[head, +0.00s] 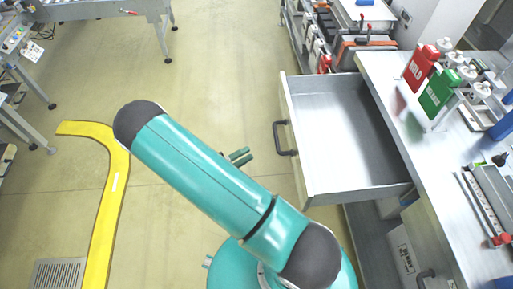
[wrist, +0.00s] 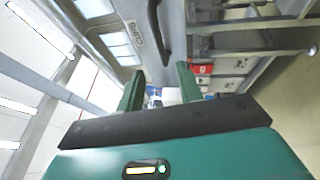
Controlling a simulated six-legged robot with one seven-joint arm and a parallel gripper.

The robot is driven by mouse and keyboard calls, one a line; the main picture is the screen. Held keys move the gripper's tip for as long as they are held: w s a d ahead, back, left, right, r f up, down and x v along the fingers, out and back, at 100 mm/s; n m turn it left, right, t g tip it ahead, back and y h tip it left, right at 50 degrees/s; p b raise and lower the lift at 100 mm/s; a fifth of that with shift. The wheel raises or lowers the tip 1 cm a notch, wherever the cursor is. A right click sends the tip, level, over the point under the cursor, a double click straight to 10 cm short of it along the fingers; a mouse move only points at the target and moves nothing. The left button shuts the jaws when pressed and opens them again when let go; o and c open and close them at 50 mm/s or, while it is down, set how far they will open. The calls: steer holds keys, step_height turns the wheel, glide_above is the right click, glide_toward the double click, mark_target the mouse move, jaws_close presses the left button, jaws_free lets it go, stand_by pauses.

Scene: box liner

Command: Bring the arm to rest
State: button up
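My teal arm (head: 205,175) with dark grey joint caps is raised and bent across the middle of the head view. My gripper (head: 241,156) is mostly hidden behind the arm; only its small green fingertips show, left of the open drawer. In the wrist view its two green fingers (wrist: 158,84) stand apart with a clear gap and nothing held between them. The wrist view is turned on its side.
A grey drawer (head: 345,140) stands pulled out and empty, its dark handle (head: 284,138) facing left. A worktop (head: 398,90) with red and green containers is at right. Open floor (head: 210,70) and a yellow floor strip (head: 112,180) lie left.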

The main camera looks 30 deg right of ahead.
steer(key=shift+a+f, duration=0.1)
steer(key=shift+a, duration=0.35)
steer(key=s+a+r+t+y, duration=0.2)
steer(key=r+y, duration=0.4)
steer(key=r, duration=0.5)
steer(key=s+a+r+t+y, duration=0.2)
steer(key=s+r+y, duration=0.3)
steer(key=r, duration=0.7)
steer(key=s+a+r+t+y, duration=0.3)
steer(key=s+r+y, duration=0.1)
steer(key=r+y, duration=0.5)
step_height(320, 180, up, 3)
steer(key=shift+a+f, duration=0.1)
steer(key=shift+a, duration=0.2)
steer(key=shift+d, duration=0.1)
